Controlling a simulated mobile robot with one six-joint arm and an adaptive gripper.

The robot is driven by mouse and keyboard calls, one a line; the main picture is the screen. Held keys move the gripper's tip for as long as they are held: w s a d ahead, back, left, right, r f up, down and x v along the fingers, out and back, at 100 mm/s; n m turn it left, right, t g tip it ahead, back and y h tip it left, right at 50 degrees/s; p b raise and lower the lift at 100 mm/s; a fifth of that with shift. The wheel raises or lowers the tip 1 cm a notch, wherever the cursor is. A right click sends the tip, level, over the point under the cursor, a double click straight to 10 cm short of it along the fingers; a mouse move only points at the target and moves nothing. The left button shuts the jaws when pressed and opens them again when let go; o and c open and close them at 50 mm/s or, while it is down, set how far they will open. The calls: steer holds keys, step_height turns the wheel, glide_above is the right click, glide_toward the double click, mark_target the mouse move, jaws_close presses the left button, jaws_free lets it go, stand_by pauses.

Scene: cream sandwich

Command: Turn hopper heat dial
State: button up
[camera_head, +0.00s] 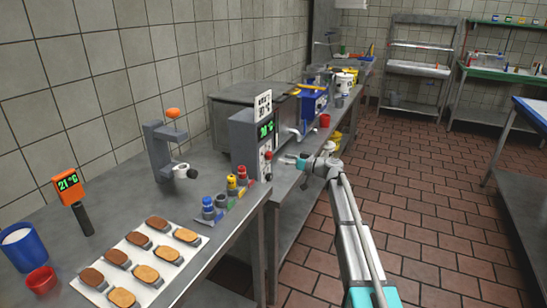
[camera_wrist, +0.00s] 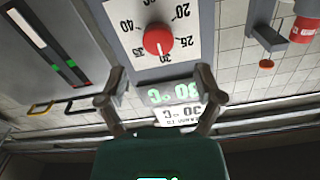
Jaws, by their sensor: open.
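The hopper heat dial is a round red knob (camera_wrist: 158,39) on a white scale plate (camera_wrist: 190,42) marked 20 to 40, shown upside down in the wrist view. Its white pointer line is near the 30 mark. A green display (camera_wrist: 172,92) and a printed card (camera_wrist: 175,119) both appear to read 30 °C. In the head view, the grey hopper unit (camera_head: 245,143) stands at the bench edge. My gripper (camera_wrist: 161,84) is open and empty, its fingers apart from the dial. In the head view my gripper (camera_head: 289,160) is just right of the unit's front.
Blue equipment (camera_head: 313,102) and a red cup (camera_head: 325,120) stand farther back. The tiled floor (camera_head: 425,190) to the right is clear.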

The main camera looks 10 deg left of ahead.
mark_target(271, 155)
steer(key=shift+x, duration=2.65)
steer(key=c, duration=1.1)
steer(key=shift+d+f, duration=0.1)
steer(key=shift+d, duration=0.3)
steer(key=shift+c, duration=0.3)
steer(key=shift+a, duration=0.35)
steer(key=shift+m, duration=0.3)
